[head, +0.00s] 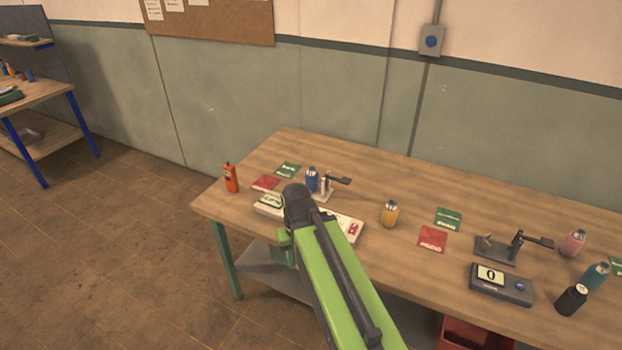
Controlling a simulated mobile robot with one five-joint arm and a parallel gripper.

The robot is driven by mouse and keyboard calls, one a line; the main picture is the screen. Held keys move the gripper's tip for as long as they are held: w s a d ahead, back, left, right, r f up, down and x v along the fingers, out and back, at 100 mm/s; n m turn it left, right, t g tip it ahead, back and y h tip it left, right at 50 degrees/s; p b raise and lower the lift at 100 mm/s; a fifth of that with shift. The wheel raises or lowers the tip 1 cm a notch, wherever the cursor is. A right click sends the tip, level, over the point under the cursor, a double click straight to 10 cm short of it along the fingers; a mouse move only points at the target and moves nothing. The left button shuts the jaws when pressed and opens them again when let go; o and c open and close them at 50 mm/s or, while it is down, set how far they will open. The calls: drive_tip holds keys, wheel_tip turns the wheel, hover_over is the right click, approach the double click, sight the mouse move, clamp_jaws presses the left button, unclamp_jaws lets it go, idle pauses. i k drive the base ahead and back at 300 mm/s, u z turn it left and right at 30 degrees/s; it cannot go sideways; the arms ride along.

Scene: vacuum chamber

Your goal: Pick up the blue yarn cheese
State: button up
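A small blue cylinder with a pale metallic top (312,180), which looks like the blue yarn cheese, stands upright at the left part of the wooden table (370,190). It is just beside a small stand with a dark arm (327,186). My green arm reaches up from the bottom of the head view, and its dark joint is just in front of and below the blue cylinder in the picture. My gripper's fingers do not show; they are hidden or out of view.
A yellow cylinder (390,214) stands mid-table. An orange-red device (231,178) stands at the left corner. Red and green cards lie about. A pale device (345,227) is partly behind my arm. A dark display unit (501,284) and pink (572,242), teal (596,275) and black (571,300) cylinders are right.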

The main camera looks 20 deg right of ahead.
sight(312, 176)
drive_tip(key=u, duration=0.25)
drive_tip(key=i, duration=1.55)
drive_tip(key=u, duration=0.65)
drive_tip(key=k, duration=0.8)
drive_tip(key=u, duration=0.1)
drive_tip(key=i, duration=0.9)
drive_tip(key=z, duration=0.1)
